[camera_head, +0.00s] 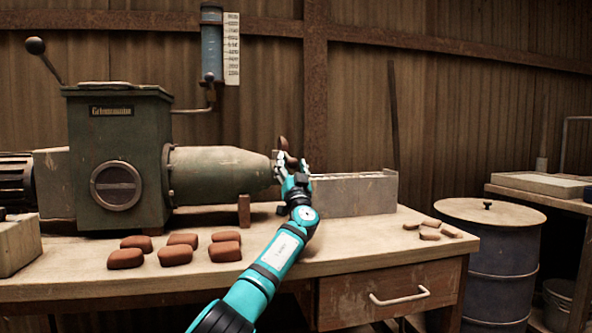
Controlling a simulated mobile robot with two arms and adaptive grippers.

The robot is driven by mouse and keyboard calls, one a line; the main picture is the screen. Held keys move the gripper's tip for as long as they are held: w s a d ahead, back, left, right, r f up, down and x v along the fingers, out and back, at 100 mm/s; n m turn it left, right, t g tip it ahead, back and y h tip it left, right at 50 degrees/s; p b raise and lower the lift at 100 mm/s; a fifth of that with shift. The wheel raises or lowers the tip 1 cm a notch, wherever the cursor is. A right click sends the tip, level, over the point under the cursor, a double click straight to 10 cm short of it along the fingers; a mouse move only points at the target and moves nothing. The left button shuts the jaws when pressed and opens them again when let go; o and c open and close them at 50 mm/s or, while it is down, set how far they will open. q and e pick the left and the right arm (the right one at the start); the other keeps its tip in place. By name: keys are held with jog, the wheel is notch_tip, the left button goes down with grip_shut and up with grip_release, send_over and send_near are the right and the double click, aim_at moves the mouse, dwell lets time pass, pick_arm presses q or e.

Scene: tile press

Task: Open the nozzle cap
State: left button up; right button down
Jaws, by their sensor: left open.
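The green tile press (118,150) stands on the workbench, its tapered nozzle (215,172) pointing right. My left gripper (284,164) is at the nozzle's narrow right end, with its fingers open around or beside the tip; I cannot tell whether they touch it. A small brown rounded piece (282,143) shows just above the fingers and may be part of the nozzle cap. The rest of the cap is hidden by the gripper. I cannot tell whether the cap is open or shut. My right gripper is not in view.
Several brown clay blocks (174,255) lie on the workbench (340,246) in front of the press. A long grey trough (352,195) stands right of the nozzle. Small clay pieces (430,235) lie near the right edge. A lidded barrel (497,270) stands beyond it.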

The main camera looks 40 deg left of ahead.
pick_arm(q)
jog(key=s+d, duration=0.8)
jog(key=shift+s+d, duration=0.2)
jog(key=shift+s, duration=0.2)
jog(key=shift+f, duration=0.1)
